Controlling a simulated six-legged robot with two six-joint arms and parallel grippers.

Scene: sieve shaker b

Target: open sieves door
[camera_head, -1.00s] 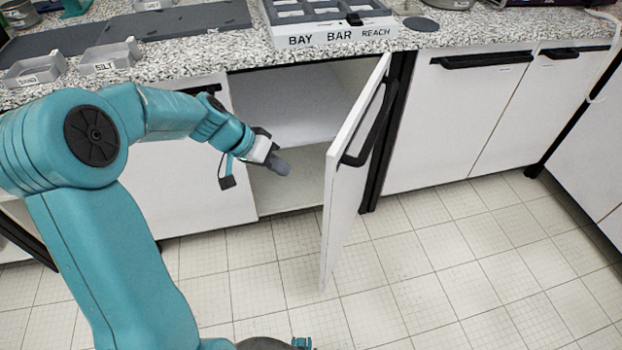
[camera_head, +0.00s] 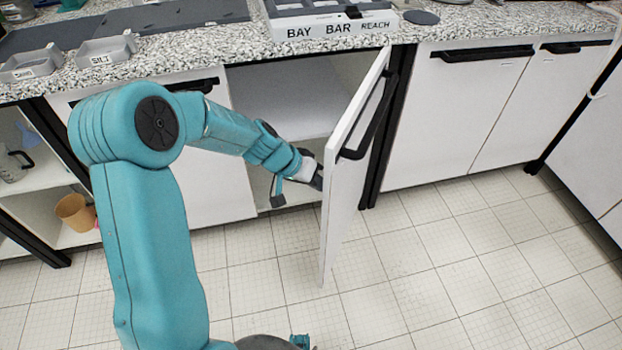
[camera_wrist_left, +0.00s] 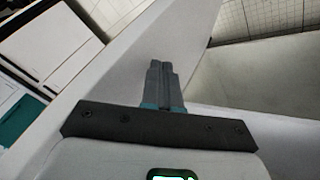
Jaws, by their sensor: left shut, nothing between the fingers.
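The white cabinet door (camera_head: 345,190) stands swung out from its cabinet, with a black bar handle (camera_head: 370,118) on its outer face. The cabinet's inside shows a white shelf (camera_head: 285,100). My left gripper (camera_head: 317,180) is at the inner side of the door, close to its free edge; its tips are partly hidden by the door. In the left wrist view the gripper's fingers (camera_wrist_left: 158,80) are together and empty, in front of a pale panel. I cannot tell whether they touch the door. My right gripper is not in view.
Closed doors (camera_head: 455,110) stand to the right. An orange pot (camera_head: 75,212) sits on a shelf at left. The tiled floor (camera_head: 450,270) is clear.

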